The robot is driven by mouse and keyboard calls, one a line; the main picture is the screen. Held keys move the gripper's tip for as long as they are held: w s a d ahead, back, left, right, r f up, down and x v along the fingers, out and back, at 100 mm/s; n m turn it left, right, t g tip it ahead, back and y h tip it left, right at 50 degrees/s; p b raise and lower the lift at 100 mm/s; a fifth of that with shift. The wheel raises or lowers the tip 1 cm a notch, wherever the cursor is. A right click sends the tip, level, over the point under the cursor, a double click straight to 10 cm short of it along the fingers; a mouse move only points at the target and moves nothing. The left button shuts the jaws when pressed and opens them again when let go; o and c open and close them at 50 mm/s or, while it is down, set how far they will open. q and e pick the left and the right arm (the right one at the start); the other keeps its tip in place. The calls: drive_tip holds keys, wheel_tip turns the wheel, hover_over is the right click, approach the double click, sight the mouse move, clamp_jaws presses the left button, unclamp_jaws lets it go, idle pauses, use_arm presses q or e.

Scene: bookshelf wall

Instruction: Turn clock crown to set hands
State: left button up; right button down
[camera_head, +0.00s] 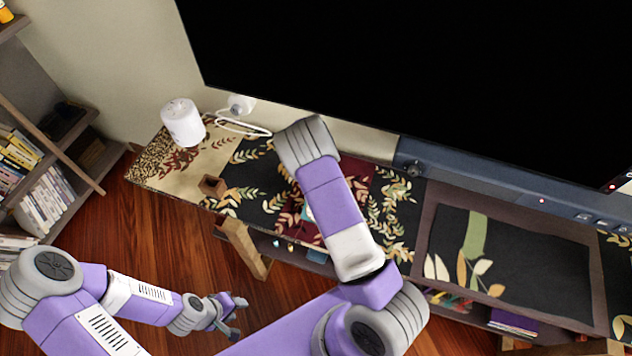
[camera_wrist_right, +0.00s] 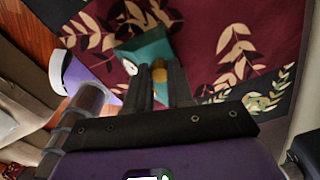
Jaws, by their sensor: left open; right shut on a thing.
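The teal clock (camera_wrist_right: 150,50) stands on the patterned cloth in the right wrist view, with a small pale dial (camera_wrist_right: 130,67) on its left side. Its gold crown (camera_wrist_right: 158,73) sits between the fingertips of my right gripper (camera_wrist_right: 160,84), which is shut on it. The hands on the dial are too small to read. My left gripper (camera_head: 238,314) is open and empty over the wooden floor, in front of the console.
The long console carries a white cylinder (camera_head: 183,122), a small brown box (camera_head: 213,186) and a dark panel (camera_head: 510,262). A large black screen (camera_head: 420,80) hangs above it. A bookshelf (camera_head: 50,195) stands at the left. The floor (camera_head: 160,230) between is clear.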

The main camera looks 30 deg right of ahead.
idle(0.4)
drive_tip(key=c, duration=1)
unclamp_jaws()
wheel_tip(320, 180, up, 8)
drive_tip(key=shift+f+p, duration=0.2)
drive_tip(key=shift+p, duration=0.3)
